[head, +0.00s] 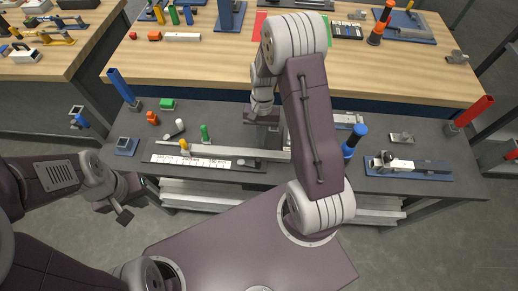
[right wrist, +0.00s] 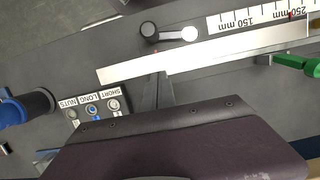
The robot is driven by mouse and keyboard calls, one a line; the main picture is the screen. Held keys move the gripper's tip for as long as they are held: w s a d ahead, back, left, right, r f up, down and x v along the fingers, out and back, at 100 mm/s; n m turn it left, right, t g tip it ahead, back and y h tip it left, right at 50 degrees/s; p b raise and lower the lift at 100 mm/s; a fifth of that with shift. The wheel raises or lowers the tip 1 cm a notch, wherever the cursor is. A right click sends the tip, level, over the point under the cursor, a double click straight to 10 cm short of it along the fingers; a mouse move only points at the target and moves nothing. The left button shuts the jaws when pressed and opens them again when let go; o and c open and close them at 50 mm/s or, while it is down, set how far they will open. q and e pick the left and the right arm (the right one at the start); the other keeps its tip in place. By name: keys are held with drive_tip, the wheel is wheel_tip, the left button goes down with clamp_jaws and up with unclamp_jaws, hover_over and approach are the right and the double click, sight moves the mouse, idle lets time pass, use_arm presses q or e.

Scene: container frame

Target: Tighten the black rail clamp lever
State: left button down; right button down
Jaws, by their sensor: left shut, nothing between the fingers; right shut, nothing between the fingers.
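The black rail clamp lever (right wrist: 170,32) lies flat beside the pale metal rail (right wrist: 200,58) in the right wrist view. It has a round black hub at one end and a white knob at the other. In the head view it appears as a small dark shape (head: 248,163) at the rail's near edge. My right gripper (head: 263,118) is shut and empty, above the bench beyond the rail and apart from the lever. In the right wrist view its narrow fingers (right wrist: 155,88) point towards the rail. My left gripper (head: 123,214) is shut and empty off the bench's near left side.
A white scale strip (head: 200,161) runs along the rail. A green-handled clamp (right wrist: 297,62) stands beside it. A metal fixture on a blue plate (head: 430,175) sits at the right.

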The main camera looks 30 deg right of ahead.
drive_tip(key=s, duration=0.1)
drive_tip(key=s+a, duration=0.1)
drive_tip(key=s+a+p, duration=0.1)
drive_tip(key=shift+s+a+f, duration=0.25)
drive_tip(key=shift+s, duration=0.05)
drive_tip(key=shift+d+f, duration=0.1)
drive_tip(key=shift+d, duration=0.05)
